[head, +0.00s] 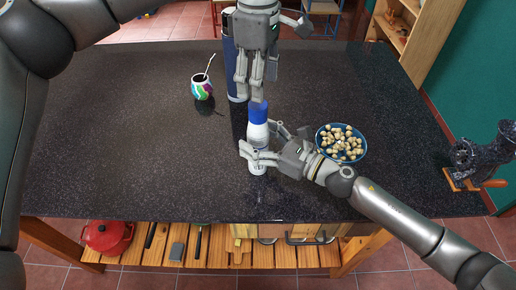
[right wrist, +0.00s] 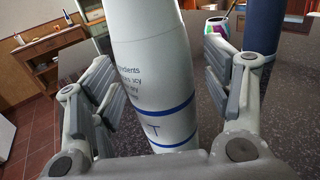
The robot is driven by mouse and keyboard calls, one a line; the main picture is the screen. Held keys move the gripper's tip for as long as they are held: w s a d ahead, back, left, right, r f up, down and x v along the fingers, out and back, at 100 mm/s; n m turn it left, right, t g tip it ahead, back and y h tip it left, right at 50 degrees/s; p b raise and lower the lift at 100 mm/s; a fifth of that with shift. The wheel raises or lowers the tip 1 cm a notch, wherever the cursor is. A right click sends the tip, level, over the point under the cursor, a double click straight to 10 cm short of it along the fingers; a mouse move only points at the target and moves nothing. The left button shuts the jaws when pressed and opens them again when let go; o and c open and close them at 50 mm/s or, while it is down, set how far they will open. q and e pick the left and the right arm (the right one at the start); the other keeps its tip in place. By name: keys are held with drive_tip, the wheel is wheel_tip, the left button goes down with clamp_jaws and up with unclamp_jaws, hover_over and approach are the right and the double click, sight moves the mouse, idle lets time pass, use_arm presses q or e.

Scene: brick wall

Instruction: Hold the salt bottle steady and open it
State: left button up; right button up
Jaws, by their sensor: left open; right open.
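The salt bottle (head: 258,131) is white with a blue cap (head: 258,111) and stands upright on the dark table near its front edge. Its white side with blue bands and lettering fills the middle of the right wrist view (right wrist: 155,80). My right gripper (head: 250,158) is open, with its fingers on either side of the bottle's lower body; I cannot tell whether they touch it. My left gripper (head: 257,97) is open and points down from above, with its fingertips just above or around the top of the blue cap. The bottle's lower part is partly hidden by the right fingers.
A tall dark blue cylinder (head: 232,60) stands behind the bottle. A colourful cup with a straw (head: 202,90) is at the back left. A blue bowl of round pale items (head: 323,144) is to the right, close to my right arm. The table's left side (head: 110,140) is clear.

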sight(258, 109)
clamp_jaws()
use_arm(q)
drive_tip(key=m, duration=1.3)
drive_tip(key=shift+m, duration=0.3)
drive_tip(key=shift+f, duration=4.05)
